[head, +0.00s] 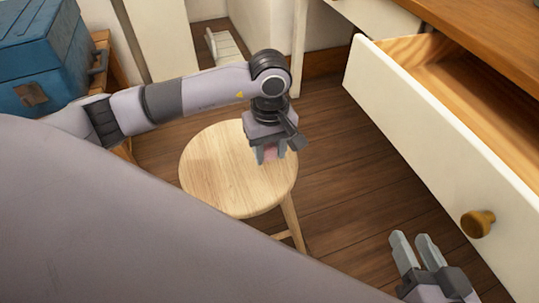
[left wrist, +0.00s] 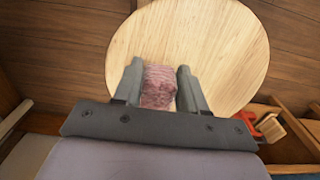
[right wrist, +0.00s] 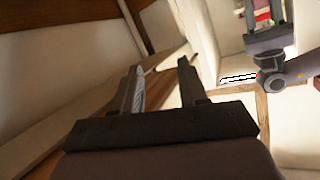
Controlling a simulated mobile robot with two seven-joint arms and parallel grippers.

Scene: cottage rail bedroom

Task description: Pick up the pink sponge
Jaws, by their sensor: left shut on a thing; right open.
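The pink sponge (head: 270,153) shows between the fingers of my left gripper (head: 269,157), over the right part of a round wooden stool (head: 215,170). In the left wrist view the sponge (left wrist: 158,87) looks pinkish and streaked, and the left gripper (left wrist: 158,72) is shut on it, one finger on each side. The stool top (left wrist: 215,40) lies behind it there; I cannot tell whether the sponge touches the seat. My right gripper (head: 411,240) is open and empty at the lower right, and also shows in the right wrist view (right wrist: 159,68).
An open drawer with a white front (head: 420,140) and a round knob (head: 478,223) stands at the right, close to my right gripper. A blue chest (head: 42,55) is at the upper left. Bare wooden floor (head: 345,195) lies between stool and drawer.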

